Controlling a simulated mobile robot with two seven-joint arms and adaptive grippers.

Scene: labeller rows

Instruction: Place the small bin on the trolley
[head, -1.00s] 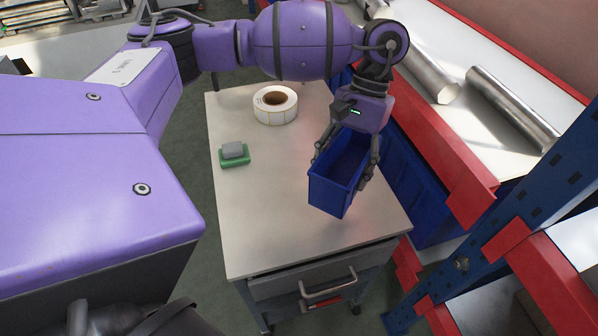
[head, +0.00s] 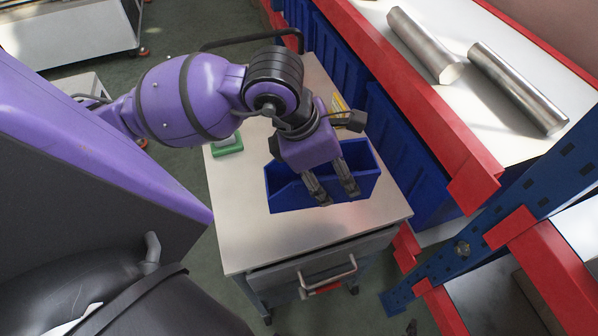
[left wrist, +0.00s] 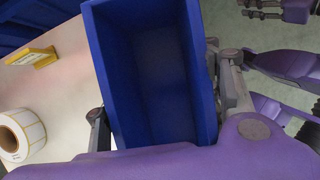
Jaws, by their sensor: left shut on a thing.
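The small blue bin (head: 285,195) is over the top of the trolley (head: 240,235), open side up. I cannot tell whether its base touches the top. My left gripper (head: 337,194) is shut on the bin, with fingers at its near side in the head view. In the left wrist view the bin (left wrist: 155,70) fills the middle, looks empty, and has gripper parts on both sides. Grey finger-like parts (left wrist: 265,9) at the top right there may be my right gripper; their state is unclear.
A green object (head: 228,147) sits at the trolley's left edge. A red-edged rack (head: 425,110) with metal rollers (head: 425,45) and larger blue bins (head: 400,150) flanks the right. The trolley's front top is clear.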

